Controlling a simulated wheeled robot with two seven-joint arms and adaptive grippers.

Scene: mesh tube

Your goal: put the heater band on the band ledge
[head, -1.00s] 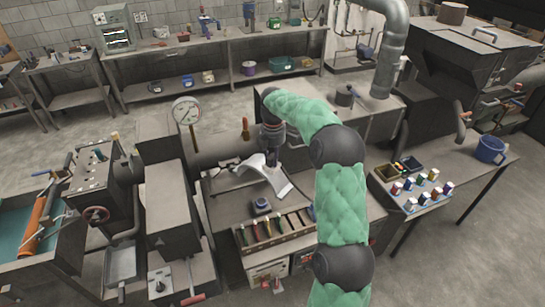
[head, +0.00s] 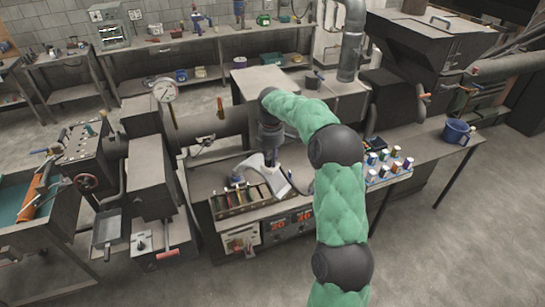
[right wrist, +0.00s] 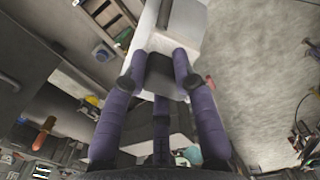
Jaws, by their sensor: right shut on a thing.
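The heater band appears to be the pale, curved sheet-like piece (head: 275,181). My right gripper (head: 270,156) is shut on it and holds it above the bench, in front of part of the tool rack. In the right wrist view, the purple fingers (right wrist: 160,68) close on the near end of the white piece (right wrist: 185,28). The arm and wrist hide part of the grip in the head view. I cannot make out which surface is the band ledge. My left gripper is not in view.
A rack of coloured-handled tools (head: 232,198) lies under the held piece, above a front panel with red displays (head: 290,222). Coloured bottles (head: 385,163) and a blue bucket (head: 457,131) stand right.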

